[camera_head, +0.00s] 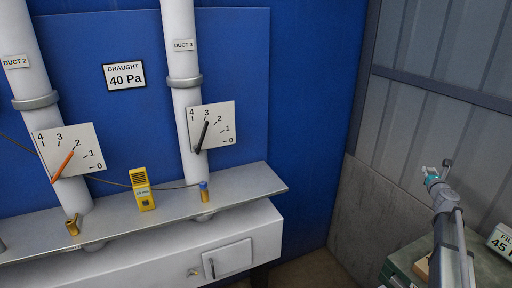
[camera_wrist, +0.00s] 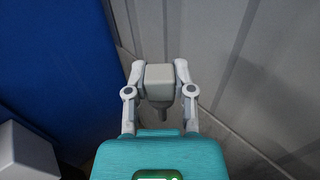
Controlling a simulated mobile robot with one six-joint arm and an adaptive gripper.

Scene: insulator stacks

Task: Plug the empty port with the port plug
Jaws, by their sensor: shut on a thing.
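My gripper (camera_wrist: 158,88) is shut on a grey plug (camera_wrist: 159,78), a square block with a narrower tapered end below it. In the head view my gripper (camera_head: 441,170) is raised at the right, well away from the ducts. A short brass port (camera_head: 72,227) stands at the foot of the duct marked DUCT 2, and its top looks uncovered. A second brass port (camera_head: 205,195) at the foot of DUCT 3 has a blue piece on top. A thin line from the yellow meter reaches this second port.
The yellow meter (camera_head: 142,190) stands on a grey shelf (camera_head: 250,184) between the white ducts. Dial plates (camera_head: 70,152) and (camera_head: 212,127) sit on the ducts. A dark green bench (camera_head: 405,270) with a small sign is at lower right. A corrugated wall (camera_head: 440,60) stands behind my arm.

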